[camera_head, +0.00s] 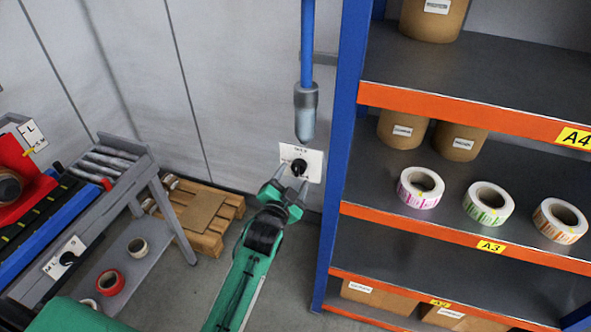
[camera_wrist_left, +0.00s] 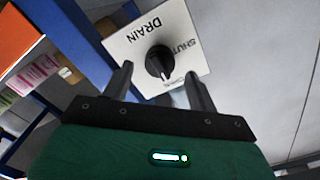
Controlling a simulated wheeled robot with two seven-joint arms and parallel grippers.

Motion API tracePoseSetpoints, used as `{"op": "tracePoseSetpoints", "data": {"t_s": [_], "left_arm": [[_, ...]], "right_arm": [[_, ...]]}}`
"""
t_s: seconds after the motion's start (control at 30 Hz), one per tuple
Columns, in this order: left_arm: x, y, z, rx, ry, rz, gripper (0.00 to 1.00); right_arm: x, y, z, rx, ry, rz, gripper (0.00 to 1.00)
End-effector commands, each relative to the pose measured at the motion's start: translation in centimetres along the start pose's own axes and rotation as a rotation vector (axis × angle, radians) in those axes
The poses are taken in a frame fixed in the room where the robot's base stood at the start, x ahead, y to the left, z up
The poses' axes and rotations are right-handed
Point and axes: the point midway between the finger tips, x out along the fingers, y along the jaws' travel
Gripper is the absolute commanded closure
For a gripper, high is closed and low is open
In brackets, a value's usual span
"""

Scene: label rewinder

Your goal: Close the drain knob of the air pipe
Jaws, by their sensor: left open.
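The drain knob (camera_head: 298,167) is a black rotary knob on a white plate (camera_head: 312,158) on the wall, below the blue air pipe (camera_head: 307,42) with its grey end piece (camera_head: 306,112). In the left wrist view the knob (camera_wrist_left: 159,62) sits on the plate (camera_wrist_left: 122,48) marked DRAIN and SHUT; its exact pointer setting is hard to read. My left gripper (camera_head: 291,182) is open and faces the knob. In the wrist view its fingertips (camera_wrist_left: 159,72) stand apart on either side below the knob, not visibly touching it. My right gripper is not in view.
A blue and orange shelf rack (camera_head: 345,120) with label rolls (camera_head: 421,188) stands close to the right of the plate. A wooden pallet (camera_head: 205,215) lies on the floor to the left. A grey roller table (camera_head: 90,215) stands at far left.

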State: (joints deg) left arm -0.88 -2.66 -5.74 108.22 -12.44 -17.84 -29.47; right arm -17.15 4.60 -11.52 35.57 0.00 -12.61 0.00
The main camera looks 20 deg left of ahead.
Motion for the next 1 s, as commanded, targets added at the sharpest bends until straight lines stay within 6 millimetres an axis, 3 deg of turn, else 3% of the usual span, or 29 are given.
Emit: {"op": "tracePoseSetpoints", "data": {"t_s": [0.2, 0.57, 0.8, 1.0], "left_arm": [[2.1, 0.0, 0.0, -0.001, 0.000, 0.000, 0.41], [2.5, 0.0, 0.0, -0.001, 0.000, 0.000, 0.41], [2.5, 0.1, 0.0, -0.001, 0.000, 0.000, 0.86], [2.5, 0.1, 0.0, -0.009, 0.000, 0.001, 0.86]], "right_arm": [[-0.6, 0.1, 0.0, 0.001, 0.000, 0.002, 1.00], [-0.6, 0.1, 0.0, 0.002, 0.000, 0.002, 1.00], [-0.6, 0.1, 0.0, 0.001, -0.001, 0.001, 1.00], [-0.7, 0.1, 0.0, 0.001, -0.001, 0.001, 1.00]]}}
